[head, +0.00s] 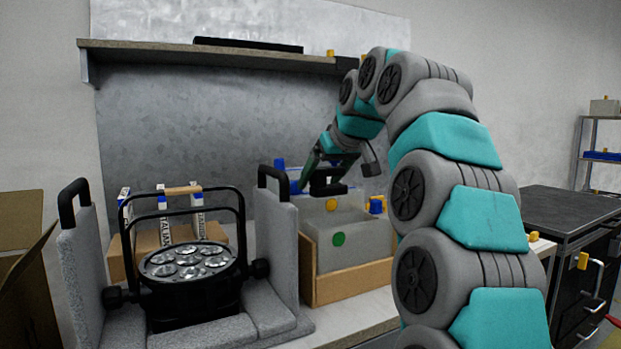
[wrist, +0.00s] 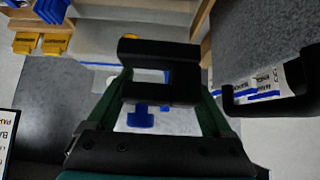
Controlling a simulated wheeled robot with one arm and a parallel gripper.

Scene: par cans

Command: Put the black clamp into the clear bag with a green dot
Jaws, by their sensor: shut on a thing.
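My gripper (head: 324,163) is shut on the black clamp (head: 327,188), which hangs above the wooden box (head: 352,281). In the wrist view, the clamp (wrist: 160,92) spans the space between my green fingers. The bag with a green dot (head: 338,254) stands in the front of the box and looks grey and see-through. Its green dot (head: 338,239) faces the head camera. The clamp is above and behind this bag's front and appears apart from it. I cannot tell the bag's opening.
A bag with a yellow dot (head: 332,205) is behind the green-dot bag. A par can (head: 190,272) sits in a grey foam case (head: 285,255) with a tall black handle, left of the box. A shelf (head: 215,55) runs above. A dark bench (head: 570,215) is at right.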

